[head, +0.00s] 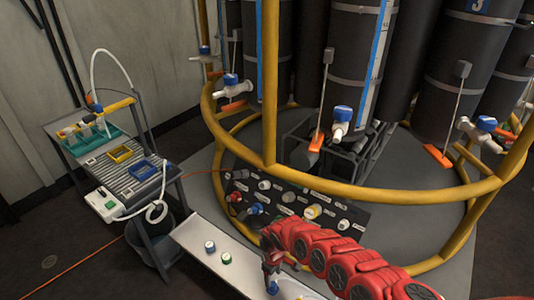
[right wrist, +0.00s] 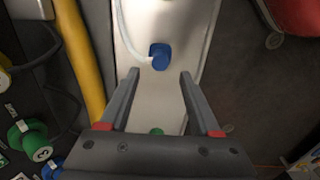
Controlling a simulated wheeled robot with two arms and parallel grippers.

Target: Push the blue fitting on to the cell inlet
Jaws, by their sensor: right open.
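In the right wrist view, the blue fitting (right wrist: 160,56) lies on a pale shelf with a white tube running from it. My right gripper (right wrist: 158,74) is open and empty, with the fitting a little beyond its fingertips, roughly centred between them. In the head view my right gripper (head: 271,278) is low over the white shelf (head: 195,240), with a small blue piece (head: 273,288) at its tips. Several dark cells stand in the yellow frame, with blue-handled white valves, one at the front (head: 341,118). I cannot tell which port is the inlet. My left gripper is out of view.
The yellow rail (head: 375,195) rings the cells. A cart (head: 155,186) with trays stands at left.

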